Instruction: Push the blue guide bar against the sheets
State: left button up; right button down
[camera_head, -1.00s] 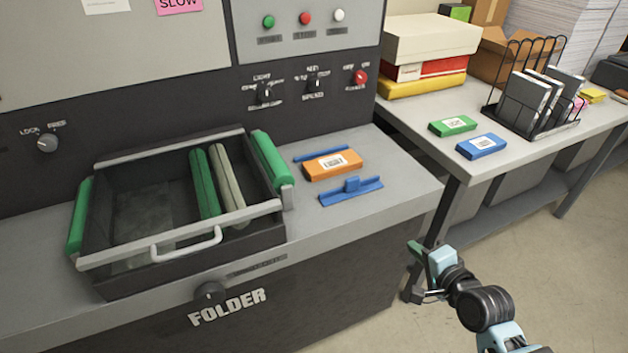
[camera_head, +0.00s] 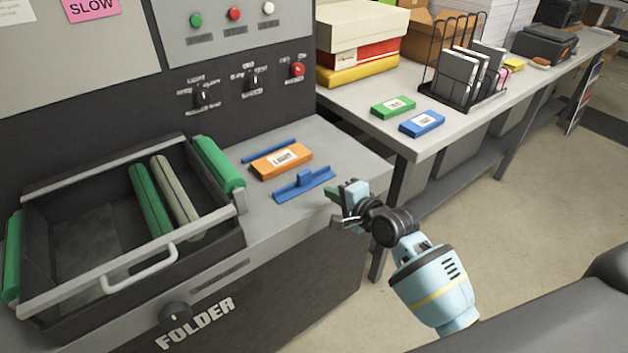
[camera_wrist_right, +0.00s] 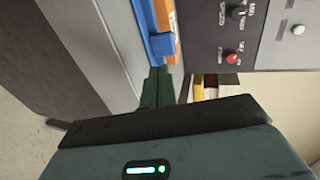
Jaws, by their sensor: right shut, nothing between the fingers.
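The blue guide bar (camera_head: 305,184) lies on the grey machine top, with a raised block at its middle. Just behind it lies an orange labelled pack (camera_head: 282,161), seemingly the sheets, with a thin blue strip (camera_head: 269,151) along its far side. My right gripper (camera_head: 338,206) is shut and empty, just right of the guide bar by the machine's front edge, apart from it in the head view. In the right wrist view the guide bar (camera_wrist_right: 161,45) and the orange pack (camera_wrist_right: 165,14) show ahead of the fingers (camera_wrist_right: 158,88). My left gripper is not in view.
An open black tray (camera_head: 95,225) with green rollers stands left on the machine top. A side table at right holds a green pack (camera_head: 393,107), a blue pack (camera_head: 422,123) and a wire rack (camera_head: 465,75). The machine top right of the orange pack is clear.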

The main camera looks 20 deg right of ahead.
aim_at(307, 177)
jog(key=x, duration=0.6)
jog(key=shift+w+r, duration=0.25)
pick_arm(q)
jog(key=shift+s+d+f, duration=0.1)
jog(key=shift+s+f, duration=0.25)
pick_arm(e)
jog(key=shift+w+a, duration=0.25)
jog(key=shift+w, duration=0.35)
pick_arm(q)
jog(key=shift+b, duration=0.3)
